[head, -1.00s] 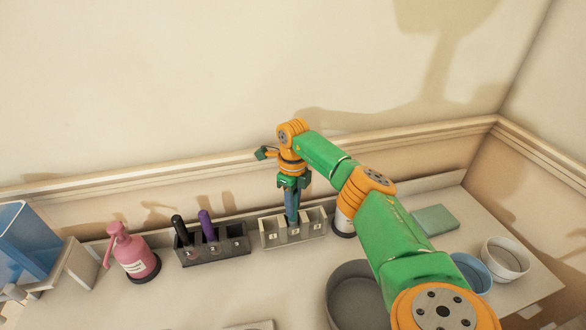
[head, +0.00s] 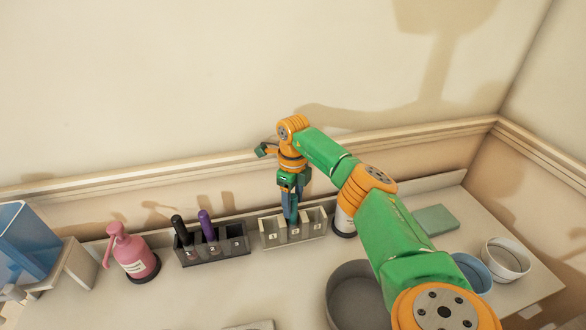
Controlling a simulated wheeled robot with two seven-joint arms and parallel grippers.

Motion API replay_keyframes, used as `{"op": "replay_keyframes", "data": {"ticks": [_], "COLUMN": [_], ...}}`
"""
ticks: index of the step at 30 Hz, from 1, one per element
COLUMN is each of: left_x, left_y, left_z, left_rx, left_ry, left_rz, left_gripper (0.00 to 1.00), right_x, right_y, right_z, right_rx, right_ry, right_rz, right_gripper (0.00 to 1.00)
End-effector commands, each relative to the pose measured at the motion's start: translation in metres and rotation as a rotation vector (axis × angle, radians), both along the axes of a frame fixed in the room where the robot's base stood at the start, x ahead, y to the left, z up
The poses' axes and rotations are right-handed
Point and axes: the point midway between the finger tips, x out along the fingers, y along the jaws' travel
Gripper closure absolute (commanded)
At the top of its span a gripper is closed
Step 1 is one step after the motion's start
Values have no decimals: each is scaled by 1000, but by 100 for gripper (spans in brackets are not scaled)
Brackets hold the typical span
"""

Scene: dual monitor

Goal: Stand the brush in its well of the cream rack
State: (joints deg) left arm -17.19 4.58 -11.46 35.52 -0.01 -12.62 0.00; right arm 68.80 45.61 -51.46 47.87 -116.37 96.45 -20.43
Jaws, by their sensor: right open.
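The cream rack (head: 272,238) stands against the back wall, a row of wells with small number labels on its front. A slim blue brush (head: 292,186) is upright over the rack's middle well, its lower end at or inside it; the well floor is hidden. My right gripper (head: 292,200) points straight down above that middle well, its fingers open around the brush. The fingers cover much of the brush, so I cannot tell whether they touch it. My left gripper is not in view.
Left of the cream rack is a dark rack (head: 222,254) holding a black-handled and a purple-handled item. A pink pump bottle (head: 133,256) stands further left. A grey round bowl (head: 352,300), a white bowl (head: 506,262) and a green block (head: 436,220) lie to the right.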

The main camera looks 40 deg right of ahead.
Motion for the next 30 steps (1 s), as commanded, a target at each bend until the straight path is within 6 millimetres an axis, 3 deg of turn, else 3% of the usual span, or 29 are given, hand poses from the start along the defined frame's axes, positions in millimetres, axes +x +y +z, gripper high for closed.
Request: {"op": "replay_keyframes", "data": {"ticks": [7, 12, 17, 30], "left_x": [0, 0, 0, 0], "left_y": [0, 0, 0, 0], "left_z": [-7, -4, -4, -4], "left_rx": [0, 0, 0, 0], "left_ry": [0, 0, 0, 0], "left_rz": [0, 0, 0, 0], "left_gripper": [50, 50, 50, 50], "right_x": [1, 1, 0, 0], "right_y": [0, 0, 0, 0], "right_z": [63, 94, 103, 102], "right_rx": [-1, 0, 1, -1], "right_ry": [-8, -3, -2, -1], "right_rz": [-1, -2, 0, -1], "right_gripper": [40, 40, 40, 40]}}
